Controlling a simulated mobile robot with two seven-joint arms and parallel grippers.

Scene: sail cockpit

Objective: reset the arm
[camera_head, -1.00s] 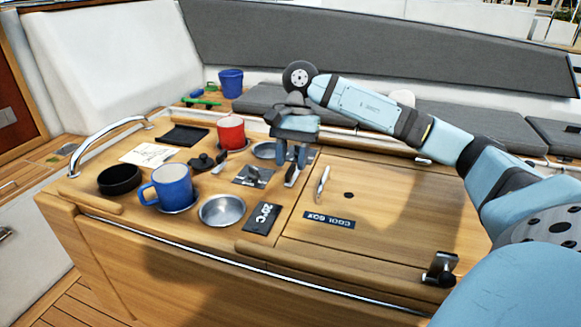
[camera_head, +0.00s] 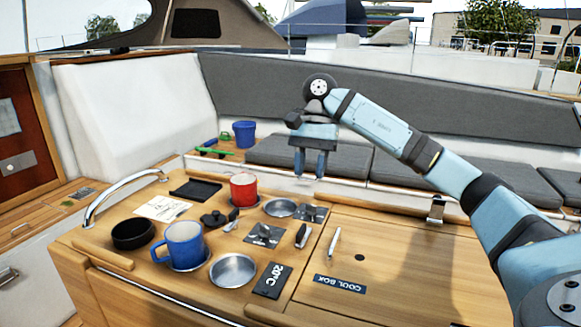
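My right arm comes in from the right. Its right gripper (camera_head: 311,165) points down above the back of the wooden counter (camera_head: 400,290), with its two fingers a little apart and nothing between them. It is clear of the counter, behind the small metal dish (camera_head: 280,207) and to the right of the red mug (camera_head: 243,188). My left gripper is not in view.
A blue mug (camera_head: 184,244), a black bowl (camera_head: 133,234), a metal bowl (camera_head: 232,270) and a black 20°C sign (camera_head: 272,280) stand on the counter. A curved metal rail (camera_head: 105,195) edges its left. The cool box lid is clear. A blue bucket (camera_head: 245,134) stands behind.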

